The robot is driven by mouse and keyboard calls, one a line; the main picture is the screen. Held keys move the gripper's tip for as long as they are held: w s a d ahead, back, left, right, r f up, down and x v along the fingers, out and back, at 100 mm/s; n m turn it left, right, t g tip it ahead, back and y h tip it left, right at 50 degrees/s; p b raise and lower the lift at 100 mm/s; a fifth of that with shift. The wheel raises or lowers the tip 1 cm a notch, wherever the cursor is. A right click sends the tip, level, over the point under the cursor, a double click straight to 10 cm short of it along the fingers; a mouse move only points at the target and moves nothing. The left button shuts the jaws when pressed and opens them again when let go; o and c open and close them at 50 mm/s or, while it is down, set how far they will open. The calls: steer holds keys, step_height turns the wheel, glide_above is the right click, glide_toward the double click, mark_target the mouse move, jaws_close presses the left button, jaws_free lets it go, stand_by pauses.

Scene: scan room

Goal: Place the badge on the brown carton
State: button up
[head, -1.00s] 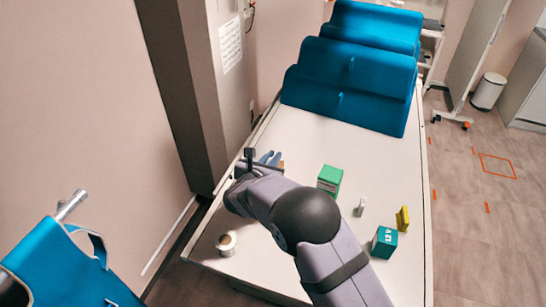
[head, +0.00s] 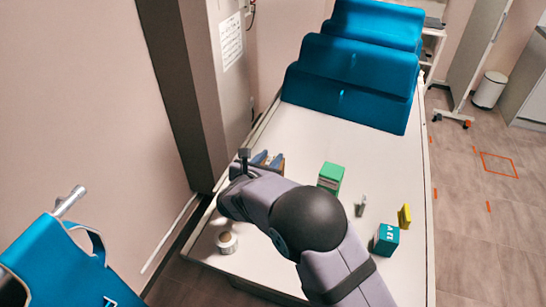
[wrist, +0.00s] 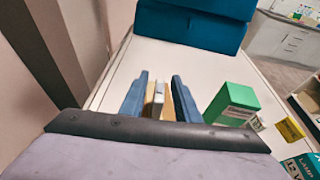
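My gripper (wrist: 159,92) is open, with its two blue fingers apart on either side of a narrow white thing, which looks like the badge (wrist: 158,93). A gap shows between each finger and it. The brown carton (wrist: 173,106) lies under and around the white thing, between the fingers. The badge seems to rest on the carton, but its lower part is hidden behind my gripper body. In the head view, my gripper (head: 267,159) is at the table's left side, and a brown edge of the carton (head: 280,167) shows beside the right finger.
A green box (head: 330,177) stands to the right on the white table (head: 325,135). A white roll (head: 227,242) sits near the front-left. Blue cushions (head: 350,90) fill the far end.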

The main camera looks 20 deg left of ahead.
steer(key=b+v, duration=0.2)
steer(key=v, duration=0.7)
steer(key=s+d+f+m+g+h, duration=0.1)
steer(key=d+f+m+g+h, duration=0.45)
steer(key=d, duration=0.85)
steer(key=s+d+m+g, duration=0.1)
steer(key=d+m+g, duration=0.1)
steer(key=d+m, duration=0.85)
steer(key=s+d+f+m+g+y, duration=0.2)
steer(key=s+d+m+g, duration=0.1)
steer(key=s+d+m, duration=0.4)
steer(key=s+d+f+m+g+y, duration=0.2)
steer(key=s+d+m, duration=0.4)
steer(key=s+m, duration=0.5)
steer(key=shift+d+f+m+g+y, duration=0.35)
steer(key=shift+m+g+y, duration=0.4)
steer(key=shift+m, duration=0.25)
